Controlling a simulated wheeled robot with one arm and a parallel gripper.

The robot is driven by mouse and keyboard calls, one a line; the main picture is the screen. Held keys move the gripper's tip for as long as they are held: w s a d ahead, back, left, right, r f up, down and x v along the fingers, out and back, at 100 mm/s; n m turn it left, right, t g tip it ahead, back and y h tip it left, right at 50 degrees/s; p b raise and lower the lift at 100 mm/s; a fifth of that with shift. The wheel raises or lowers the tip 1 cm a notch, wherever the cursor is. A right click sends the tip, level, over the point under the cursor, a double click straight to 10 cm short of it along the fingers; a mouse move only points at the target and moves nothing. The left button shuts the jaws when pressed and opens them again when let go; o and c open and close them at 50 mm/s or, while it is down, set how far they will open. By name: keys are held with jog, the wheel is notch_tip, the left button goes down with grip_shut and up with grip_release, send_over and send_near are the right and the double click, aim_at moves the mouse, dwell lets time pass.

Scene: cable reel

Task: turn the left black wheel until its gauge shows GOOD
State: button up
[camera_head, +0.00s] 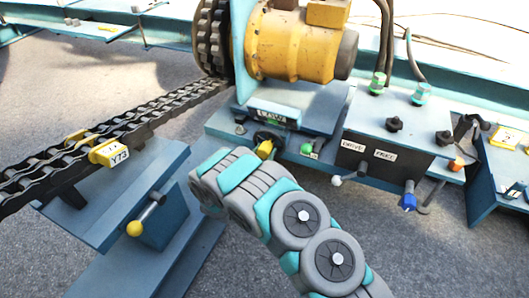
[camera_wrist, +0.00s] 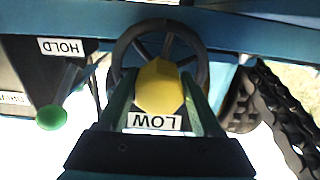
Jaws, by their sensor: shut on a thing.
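The black wheel (camera_wrist: 115,62) is spoked, with a yellow knob (camera_wrist: 160,86) in front of it in the wrist view. My gripper (camera_wrist: 161,92) is shut on the yellow knob, one finger on each side. A white plate reading LOW (camera_wrist: 155,121) shows upside down beside the wheel, partly framed by the fingers. In the head view the wheel (camera_head: 266,137) is small and dark below the yellow motor, with the yellow knob (camera_head: 265,149) at its front. My gripper's fingers are hard to make out there behind my arm.
A green-balled lever (camera_wrist: 50,117) stands beside the wheel near a HOLD label. A box with DRIVE and FREE labels (camera_head: 384,154) carries a white-balled lever (camera_head: 336,181) and a blue-tipped one (camera_head: 409,201). A chain (camera_head: 150,112) runs left; a yellow-balled lever (camera_head: 134,228) is lower left.

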grip_shut()
jog(key=m+b, duration=0.1)
jog(key=m, duration=0.2)
jog(key=shift+f+m, duration=0.1)
jog(key=shift+m, duration=0.3)
jog(key=m+b, duration=0.2)
jog(key=m, duration=0.1)
jog(key=shift+a, duration=0.15)
jog(key=shift+m+b, duration=0.5)
jog(key=shift+m, duration=0.2)
